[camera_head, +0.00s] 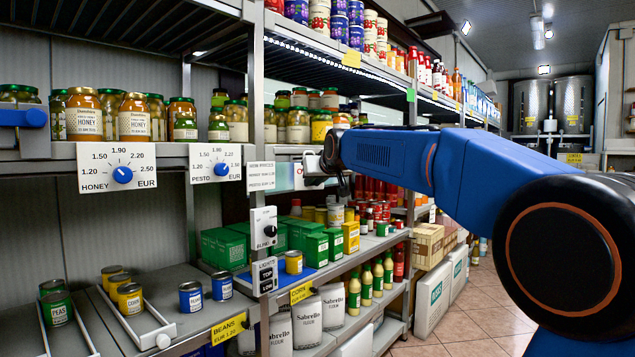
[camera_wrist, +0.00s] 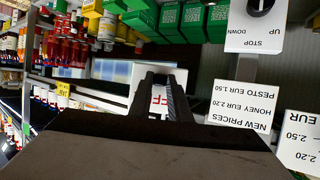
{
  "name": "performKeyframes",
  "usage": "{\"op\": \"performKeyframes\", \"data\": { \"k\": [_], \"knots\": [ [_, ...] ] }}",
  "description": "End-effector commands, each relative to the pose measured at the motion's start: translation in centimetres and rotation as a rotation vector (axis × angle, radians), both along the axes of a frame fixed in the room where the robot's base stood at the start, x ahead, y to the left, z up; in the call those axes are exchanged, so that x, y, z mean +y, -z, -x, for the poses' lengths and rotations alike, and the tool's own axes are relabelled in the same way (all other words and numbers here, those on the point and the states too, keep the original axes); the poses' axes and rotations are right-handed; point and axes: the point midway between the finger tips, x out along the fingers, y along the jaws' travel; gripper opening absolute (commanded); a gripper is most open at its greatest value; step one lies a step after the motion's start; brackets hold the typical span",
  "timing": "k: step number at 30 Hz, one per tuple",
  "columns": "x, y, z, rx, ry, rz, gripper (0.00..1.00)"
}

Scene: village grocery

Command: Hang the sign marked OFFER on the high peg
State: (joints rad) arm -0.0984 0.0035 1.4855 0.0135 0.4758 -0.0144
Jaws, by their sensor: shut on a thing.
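The OFFER sign is a white plate with red letters. In the wrist view the sign (camera_wrist: 157,100) lies between my fingers, and only part of its upside-down lettering shows. In the head view a strip of the sign (camera_head: 301,181) with a red O shows left of my gripper (camera_head: 328,168). My gripper is shut on the sign; in the wrist view its two dark fingers (camera_wrist: 163,84) flank the lettering. It is in front of the shelf, right of the post. I cannot make out the high peg in either view; my gripper and arm hide part of this area.
A NEW PRICES card (camera_head: 261,176) hangs close left of the sign. Below it on the post are a knob box (camera_head: 263,228) and a lights switch box (camera_head: 265,276). Jars (camera_head: 137,117) and price dials (camera_head: 122,174) are left. Stacked cartons (camera_head: 432,298) stand right; the aisle floor (camera_head: 480,305) is open.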

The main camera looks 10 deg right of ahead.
Motion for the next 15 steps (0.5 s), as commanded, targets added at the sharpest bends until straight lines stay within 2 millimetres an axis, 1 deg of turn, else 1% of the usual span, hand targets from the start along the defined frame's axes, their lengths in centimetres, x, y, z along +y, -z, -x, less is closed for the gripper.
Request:
{"op": "performKeyframes", "data": {
  "k": [15],
  "knots": [
    [1.5, 0.1, -2.0, -0.001, 0.000, 0.000, 0.00]
  ]
}}
